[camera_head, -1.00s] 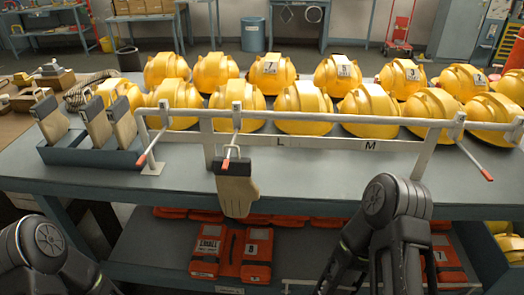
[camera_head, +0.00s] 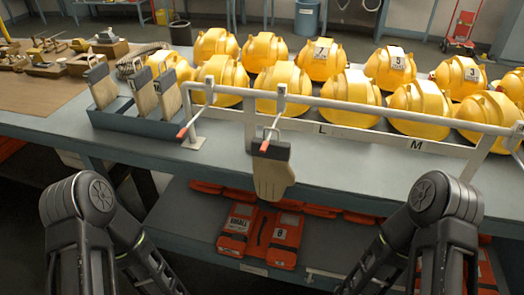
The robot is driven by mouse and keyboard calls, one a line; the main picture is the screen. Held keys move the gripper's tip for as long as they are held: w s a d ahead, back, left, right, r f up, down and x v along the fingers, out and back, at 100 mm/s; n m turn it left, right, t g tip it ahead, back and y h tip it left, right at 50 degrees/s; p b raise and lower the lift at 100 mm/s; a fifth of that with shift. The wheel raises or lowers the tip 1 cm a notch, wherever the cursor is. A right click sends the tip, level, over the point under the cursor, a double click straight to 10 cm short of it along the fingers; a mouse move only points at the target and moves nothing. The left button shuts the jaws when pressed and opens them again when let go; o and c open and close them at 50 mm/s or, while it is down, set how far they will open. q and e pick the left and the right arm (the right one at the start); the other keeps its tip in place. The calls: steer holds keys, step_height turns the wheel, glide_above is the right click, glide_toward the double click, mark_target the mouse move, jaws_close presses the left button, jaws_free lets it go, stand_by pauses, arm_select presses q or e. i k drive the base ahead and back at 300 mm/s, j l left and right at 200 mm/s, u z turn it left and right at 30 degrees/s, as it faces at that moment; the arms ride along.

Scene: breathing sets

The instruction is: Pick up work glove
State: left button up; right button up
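A beige work glove with a dark cuff (camera_head: 271,172) hangs by a loop from a red-tipped hook on the white rail, in front of the table edge. More gloves (camera_head: 143,95) stand upright in a blue-grey holder (camera_head: 150,124) at the table's left. My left arm comes in at the lower left and my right arm at the lower right. Both arms are apart from the hanging glove, one on each side of it. Both grippers are below the picture and cannot be seen.
The white rail (camera_head: 340,106) runs along the front of the grey table (camera_head: 330,148). Several yellow helmets (camera_head: 283,88) stand behind it. Other red-tipped hooks, such as the left one (camera_head: 183,132), stick out forward. Orange packs (camera_head: 285,238) lie on the lower shelf. A brown board with tools (camera_head: 40,90) lies at left.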

mark_target(273, 172)
steer(key=k, duration=0.65)
steer(key=z, duration=1.45)
steer(key=j+z, duration=0.3)
steer(key=k+j, duration=0.1)
steer(key=j, duration=0.3)
steer(key=k+j, duration=0.1)
steer(key=j, duration=0.7)
steer(key=k, duration=0.05)
